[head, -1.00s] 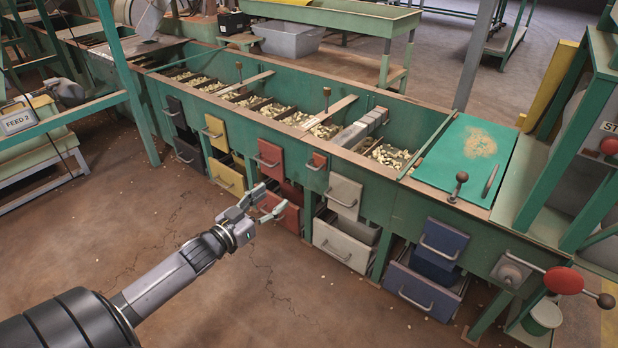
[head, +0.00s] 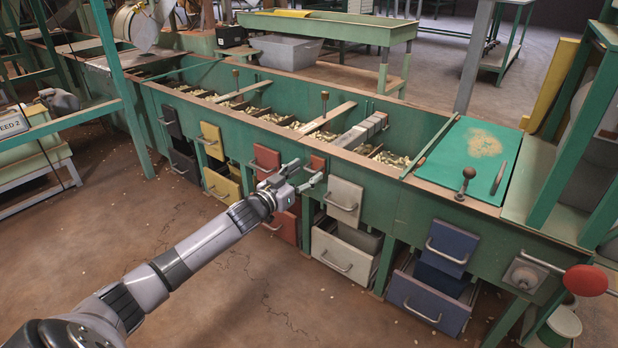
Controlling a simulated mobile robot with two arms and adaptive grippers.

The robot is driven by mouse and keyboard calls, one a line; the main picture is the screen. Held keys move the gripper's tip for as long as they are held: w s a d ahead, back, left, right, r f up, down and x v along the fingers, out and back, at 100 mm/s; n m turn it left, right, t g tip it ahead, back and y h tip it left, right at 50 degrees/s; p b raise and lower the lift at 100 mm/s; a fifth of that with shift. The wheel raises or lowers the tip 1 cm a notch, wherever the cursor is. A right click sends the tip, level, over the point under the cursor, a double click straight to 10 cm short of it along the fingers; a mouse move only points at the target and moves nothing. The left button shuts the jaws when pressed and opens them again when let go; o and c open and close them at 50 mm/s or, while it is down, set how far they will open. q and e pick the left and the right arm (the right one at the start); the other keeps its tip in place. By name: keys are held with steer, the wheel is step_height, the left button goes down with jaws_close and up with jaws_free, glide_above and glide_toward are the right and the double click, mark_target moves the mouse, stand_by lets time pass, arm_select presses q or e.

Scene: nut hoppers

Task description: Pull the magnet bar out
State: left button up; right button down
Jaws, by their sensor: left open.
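My left gripper (head: 310,174) reaches in from the lower left with its fingers apart and nothing between them. Its fingertips are at the front of the green hopper bench (head: 398,208), close to a small orange-red plate (head: 318,163) between the red and white flaps. The plate is partly hidden behind the fingers, and I cannot tell whether they touch it. It may be the front end of the magnet bar. A segmented grey bar (head: 362,131) lies across the trough above and behind it. My right gripper is not in view.
Red (head: 266,160) and white (head: 344,200) flaps with handles flank the gripper. A white drawer (head: 345,252) and a blue drawer (head: 428,303) stick out below. A red ball knob (head: 585,280) juts out at right. The floor in front is open.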

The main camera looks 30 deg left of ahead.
arm_select(q)
steer(key=shift+w+d+b, duration=0.1)
steer(key=shift+w+b, duration=0.25)
steer(key=shift+w, duration=0.75)
jaws_close()
